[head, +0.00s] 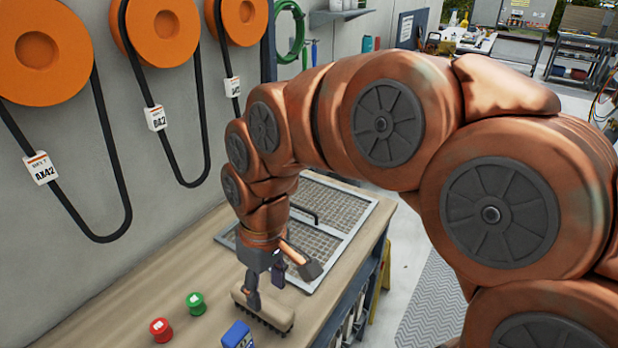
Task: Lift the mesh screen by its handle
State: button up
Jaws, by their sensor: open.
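The mesh screen (335,207) lies flat on the wooden workbench, a grey-framed panel with mesh sections. Its dark handle (304,214) stands up near the middle of the screen, partly beside my wrist. My gripper (281,286) is open, pointing down with its fingers spread. It is in front of the screen's near left part and hides some of it. In the picture its fingers appear at or just above a wooden brush (268,316). I cannot tell whether they touch it. Nothing shows between the fingers.
Black belts hang from orange wheels (37,50) on the wall. Open floor with a grey mat (432,300) lies right.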

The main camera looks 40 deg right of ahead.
jog(key=w+d+r+n+t, duration=0.15)
jog(key=w+d, duration=0.25)
jog(key=w, duration=0.5)
jog(key=t+p, duration=0.1)
jog(key=t, duration=0.1)
send_near(301, 208)
jog(key=shift+m, duration=0.35)
jog(key=b+x, duration=0.2)
jog(key=x, duration=0.8)
jog(key=shift+d+f, duration=0.15)
jog(key=shift+f, duration=0.05)
jog(key=shift+w, duration=0.1)
grip_shut()
jog(key=shift+r, duration=0.15)
